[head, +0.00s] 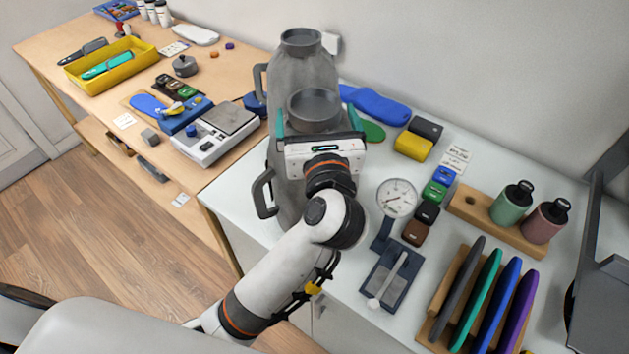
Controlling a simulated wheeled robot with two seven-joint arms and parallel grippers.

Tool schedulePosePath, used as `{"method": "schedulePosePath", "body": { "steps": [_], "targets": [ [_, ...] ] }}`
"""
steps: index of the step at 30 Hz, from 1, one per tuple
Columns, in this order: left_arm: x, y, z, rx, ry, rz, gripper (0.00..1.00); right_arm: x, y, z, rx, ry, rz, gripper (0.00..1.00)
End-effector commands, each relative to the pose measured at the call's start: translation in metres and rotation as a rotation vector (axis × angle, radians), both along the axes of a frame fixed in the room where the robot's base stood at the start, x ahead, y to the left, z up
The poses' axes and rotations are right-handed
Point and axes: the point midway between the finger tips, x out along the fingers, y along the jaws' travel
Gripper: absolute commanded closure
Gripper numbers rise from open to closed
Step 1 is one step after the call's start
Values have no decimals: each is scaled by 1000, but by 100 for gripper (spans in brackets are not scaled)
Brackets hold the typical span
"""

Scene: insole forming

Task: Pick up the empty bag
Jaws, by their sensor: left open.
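Two grey bag-like containers with round open tops and side handles stand one behind the other at the wall end of the white table. The rear container (303,72) is partly covered by the front container (287,187). I see no other thing that looks like a bag, and I cannot tell whether either one is empty. My left gripper (318,118) is open, with its teal-edged fingers on either side of the front container's round top. The gripper and wrist hide much of that container, and I cannot tell whether they touch it. My right gripper is not in view.
A dial gauge (396,200) stands right of my left arm. A scale (216,135) and a yellow tray (111,66) are on the wooden table.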

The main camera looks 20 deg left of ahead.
Motion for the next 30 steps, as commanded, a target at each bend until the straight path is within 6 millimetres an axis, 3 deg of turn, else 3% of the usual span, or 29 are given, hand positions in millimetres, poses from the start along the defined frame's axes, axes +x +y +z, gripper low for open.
{"method": "schedulePosePath", "body": {
  "steps": [4,12,25,30],
  "targets": [
    [16,7,0,1,-1,0,0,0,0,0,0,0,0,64],
    [19,8,-1,0,1,-1,0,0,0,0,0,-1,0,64],
    [18,8,-1,1,1,-1,70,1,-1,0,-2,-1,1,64],
    [18,8,0,0,-2,-1,73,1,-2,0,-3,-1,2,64]
  ]
}}
